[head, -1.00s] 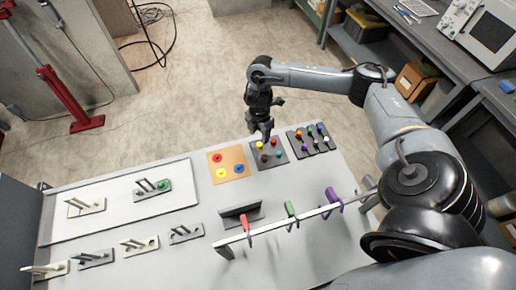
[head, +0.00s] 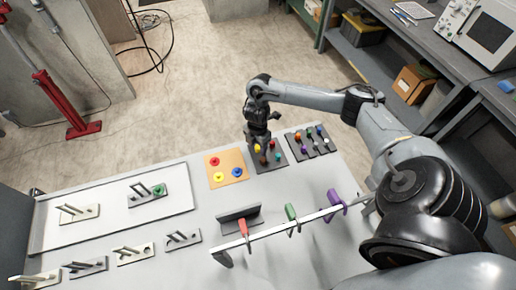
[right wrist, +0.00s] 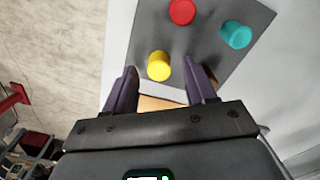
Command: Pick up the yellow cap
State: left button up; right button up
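The yellow cap (head: 257,148) stands on a dark grey plate (head: 284,165) near the table's far edge. It also shows in the right wrist view (right wrist: 159,66), in line with the gap between my right fingertips. My right gripper (head: 263,146) is open above the plate, with one finger on each side of the cap in the wrist view. Whether either finger touches it I cannot tell. My left gripper is not in view.
A red cap (right wrist: 181,11) and a teal cap (right wrist: 236,35) stand close by on the same plate. An orange board (head: 213,170) with coloured discs lies to the left. A rack (head: 310,146) of coloured pieces is on the right. A rail with hanging clips (head: 290,213) crosses the front.

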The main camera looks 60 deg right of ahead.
grip_shut()
jog(key=shift+r, duration=0.1)
